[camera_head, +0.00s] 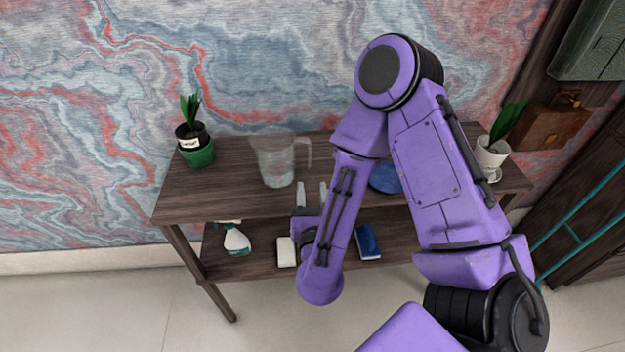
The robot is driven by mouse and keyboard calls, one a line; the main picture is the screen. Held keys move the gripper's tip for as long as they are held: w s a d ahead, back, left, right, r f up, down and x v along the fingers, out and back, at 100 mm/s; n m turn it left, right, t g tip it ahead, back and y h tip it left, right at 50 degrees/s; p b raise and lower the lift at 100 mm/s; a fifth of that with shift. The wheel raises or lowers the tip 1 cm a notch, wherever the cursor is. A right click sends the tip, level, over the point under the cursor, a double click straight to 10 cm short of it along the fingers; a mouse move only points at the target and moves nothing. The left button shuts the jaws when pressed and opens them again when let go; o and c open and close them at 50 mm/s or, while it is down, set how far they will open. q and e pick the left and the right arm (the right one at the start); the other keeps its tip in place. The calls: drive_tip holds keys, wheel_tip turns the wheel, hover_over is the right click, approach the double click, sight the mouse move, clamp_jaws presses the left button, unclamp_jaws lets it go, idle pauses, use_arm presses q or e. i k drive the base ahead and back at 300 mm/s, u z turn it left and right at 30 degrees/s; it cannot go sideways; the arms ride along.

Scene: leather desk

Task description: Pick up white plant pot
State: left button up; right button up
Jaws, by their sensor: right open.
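The white plant pot (491,156) holds a green-leaved plant and stands upright near the right end of the wooden table (230,205). My purple right arm passes in front of the table just left of it. My right gripper (312,192) shows two pale fingers pointing up near the table's middle front, between the glass pitcher and my forearm. It is open, and I see nothing between its fingers. It is well left of the white pot and apart from it. My left gripper is not in view.
A clear pitcher (275,162) stands near my right gripper. A green pot with a plant (197,152) is at the left end. A blue round object (384,178) is partly behind my arm. The lower shelf holds a spray bottle (236,240) and a blue item (367,242).

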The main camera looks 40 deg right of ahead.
sight(490, 150)
drive_tip(key=z, duration=2.4)
